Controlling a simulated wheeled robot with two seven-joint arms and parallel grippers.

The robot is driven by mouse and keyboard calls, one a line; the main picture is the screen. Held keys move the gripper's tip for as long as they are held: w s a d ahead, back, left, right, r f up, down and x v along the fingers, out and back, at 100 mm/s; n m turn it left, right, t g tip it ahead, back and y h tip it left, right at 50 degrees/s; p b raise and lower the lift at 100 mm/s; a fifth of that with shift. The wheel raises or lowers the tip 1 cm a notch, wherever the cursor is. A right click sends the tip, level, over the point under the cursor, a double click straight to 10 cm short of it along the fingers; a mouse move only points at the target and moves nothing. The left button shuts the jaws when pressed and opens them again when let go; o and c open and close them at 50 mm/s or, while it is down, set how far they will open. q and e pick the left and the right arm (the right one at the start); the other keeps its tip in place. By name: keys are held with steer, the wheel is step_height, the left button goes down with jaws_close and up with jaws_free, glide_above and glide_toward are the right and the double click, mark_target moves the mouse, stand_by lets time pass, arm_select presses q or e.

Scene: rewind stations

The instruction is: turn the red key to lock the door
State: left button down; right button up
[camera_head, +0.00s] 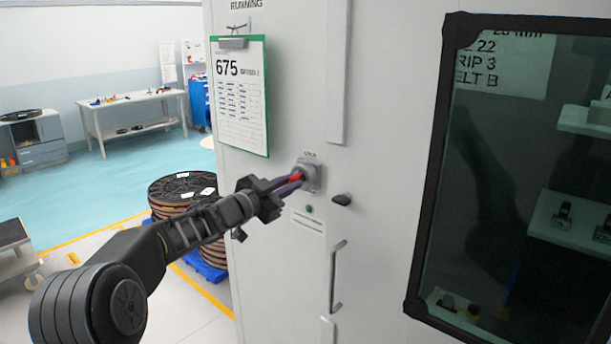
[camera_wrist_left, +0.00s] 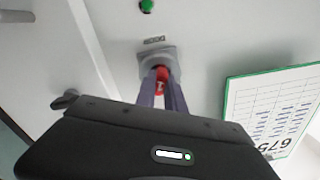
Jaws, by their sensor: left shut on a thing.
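The red key (camera_head: 297,176) sits in a grey lock housing (camera_head: 311,173) on the white cabinet door. My left gripper (camera_head: 295,181) reaches in from the left, and its fingers are shut on the key. In the left wrist view the red key (camera_wrist_left: 162,76) shows between the two purple-grey fingers of my left gripper (camera_wrist_left: 162,88), in front of the grey lock housing (camera_wrist_left: 146,60). The fingers hide part of the key, so its exact angle is hard to tell. My right gripper is not in view.
A dark knob (camera_head: 341,199) and a green button (camera_head: 309,209) are close to the lock. A door handle (camera_head: 337,276) is below. A clipboard (camera_head: 239,95) hangs to the upper left. A dark-framed window (camera_head: 427,200) is on the right.

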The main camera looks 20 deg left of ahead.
arm_select(q)
steer(key=shift+d+f, duration=0.15)
steer(key=n, duration=0.6)
steer(key=c, duration=1.3)
jaws_free()
steer(key=shift+c, duration=0.2)
steer(key=b+v, duration=0.2)
steer(key=v, duration=0.6)
steer(key=shift+r, duration=0.25)
steer(key=shift+w, duration=0.1)
